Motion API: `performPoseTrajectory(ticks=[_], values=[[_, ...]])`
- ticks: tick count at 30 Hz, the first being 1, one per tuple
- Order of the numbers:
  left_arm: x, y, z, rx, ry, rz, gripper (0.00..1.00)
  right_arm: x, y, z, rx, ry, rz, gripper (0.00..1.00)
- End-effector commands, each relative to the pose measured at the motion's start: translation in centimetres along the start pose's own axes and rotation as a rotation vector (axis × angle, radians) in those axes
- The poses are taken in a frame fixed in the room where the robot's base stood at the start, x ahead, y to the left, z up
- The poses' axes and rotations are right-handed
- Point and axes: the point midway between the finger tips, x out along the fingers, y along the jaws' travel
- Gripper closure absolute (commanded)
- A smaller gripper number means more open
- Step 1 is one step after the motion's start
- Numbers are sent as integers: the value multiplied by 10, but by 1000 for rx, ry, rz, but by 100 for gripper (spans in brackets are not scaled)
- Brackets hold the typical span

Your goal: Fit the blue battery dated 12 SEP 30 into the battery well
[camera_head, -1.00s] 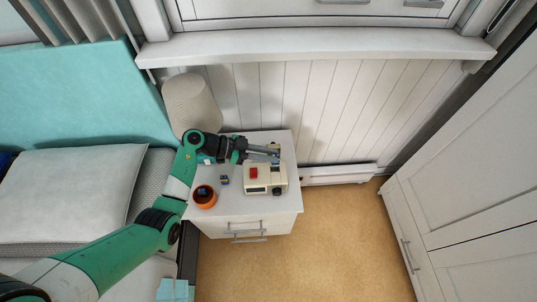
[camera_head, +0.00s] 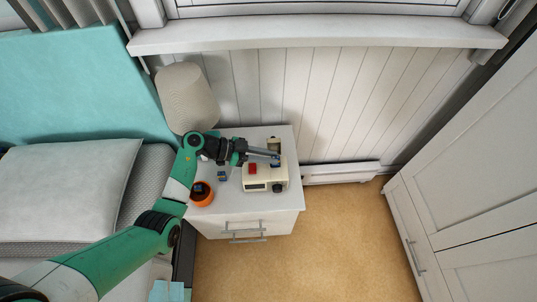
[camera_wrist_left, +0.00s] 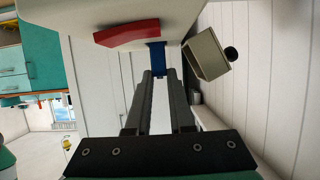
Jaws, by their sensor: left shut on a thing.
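My left gripper (camera_head: 271,154) reaches from the left over the cream device (camera_head: 263,184) on the nightstand. It is shut on a small blue battery (camera_head: 276,160), which also shows between the fingertips in the left wrist view (camera_wrist_left: 158,57). The device has a red part (camera_head: 253,168) on top and an upright beige flap or box (camera_head: 273,144) at its far end. The battery is close to the device; I cannot tell whether it touches or is inside the well. Its date is too small to read. My right gripper is not in view.
Another blue-and-yellow battery (camera_head: 222,174) lies left of the device on the nightstand (camera_head: 232,207). An orange bowl (camera_head: 202,198) with something dark blue inside stands at the front left. A lamp (camera_head: 187,98) stands behind my arm.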

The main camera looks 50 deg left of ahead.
Motion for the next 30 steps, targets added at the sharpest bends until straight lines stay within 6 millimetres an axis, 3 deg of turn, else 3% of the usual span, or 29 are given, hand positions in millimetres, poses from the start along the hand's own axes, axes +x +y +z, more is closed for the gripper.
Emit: performPoseTrajectory(ticks=[14, 15, 21, 30], values=[[4, 0, 8, 0, 0, 0, 100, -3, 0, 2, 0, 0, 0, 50], [4, 0, 8, 0, 0, 0, 78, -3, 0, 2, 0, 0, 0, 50], [4, 0, 8, 0, 0, 0, 44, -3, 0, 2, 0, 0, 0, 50], [1, 0, 8, -1, 0, 0, 44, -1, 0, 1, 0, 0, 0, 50]])
